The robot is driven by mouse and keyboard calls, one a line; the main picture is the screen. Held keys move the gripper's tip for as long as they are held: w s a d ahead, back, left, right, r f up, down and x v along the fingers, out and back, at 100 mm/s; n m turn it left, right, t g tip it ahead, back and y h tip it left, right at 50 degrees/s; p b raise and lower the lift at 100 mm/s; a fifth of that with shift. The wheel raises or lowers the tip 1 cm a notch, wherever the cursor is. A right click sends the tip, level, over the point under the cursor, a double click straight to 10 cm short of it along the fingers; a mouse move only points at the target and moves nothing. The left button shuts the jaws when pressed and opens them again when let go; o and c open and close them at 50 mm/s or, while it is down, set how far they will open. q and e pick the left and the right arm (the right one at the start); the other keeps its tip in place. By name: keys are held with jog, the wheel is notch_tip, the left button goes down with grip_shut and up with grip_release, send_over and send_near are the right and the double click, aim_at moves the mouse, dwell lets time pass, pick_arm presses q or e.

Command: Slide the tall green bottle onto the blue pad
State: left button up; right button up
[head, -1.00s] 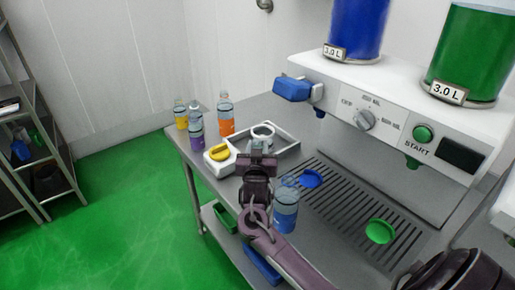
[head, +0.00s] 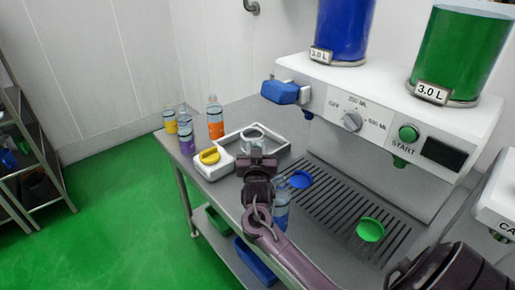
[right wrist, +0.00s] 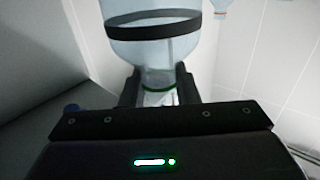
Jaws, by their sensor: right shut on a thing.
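My right gripper (head: 264,165) is shut on the neck of a clear bottle (head: 281,212). In the head view the bottle looks blue and stands upright beside my arm, partly hidden by it. The right wrist view shows its clear body (right wrist: 150,55) with a dark band, and a green ring at the neck between my fingers (right wrist: 158,88). I cannot tell whether its base touches the table. No wholly green bottle shows. The round blue pad (head: 300,180) lies on the grate just right of and beyond the bottle. My left gripper is not in view.
A green pad (head: 370,231) lies farther right on the slotted grate (head: 335,207). The dispenser (head: 390,115) stands behind. Yellow (head: 170,120), purple (head: 186,130) and orange (head: 215,120) bottles stand back left. A white tray (head: 232,140) holds a clear ringed vessel (head: 253,139).

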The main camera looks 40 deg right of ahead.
jog(key=shift+w+a, duration=0.15)
jog(key=shift+a, duration=0.4)
jog(key=shift+w+a, duration=0.15)
jog(key=shift+a, duration=0.4)
jog(key=shift+p, duration=0.3)
jog(key=o, duration=1)
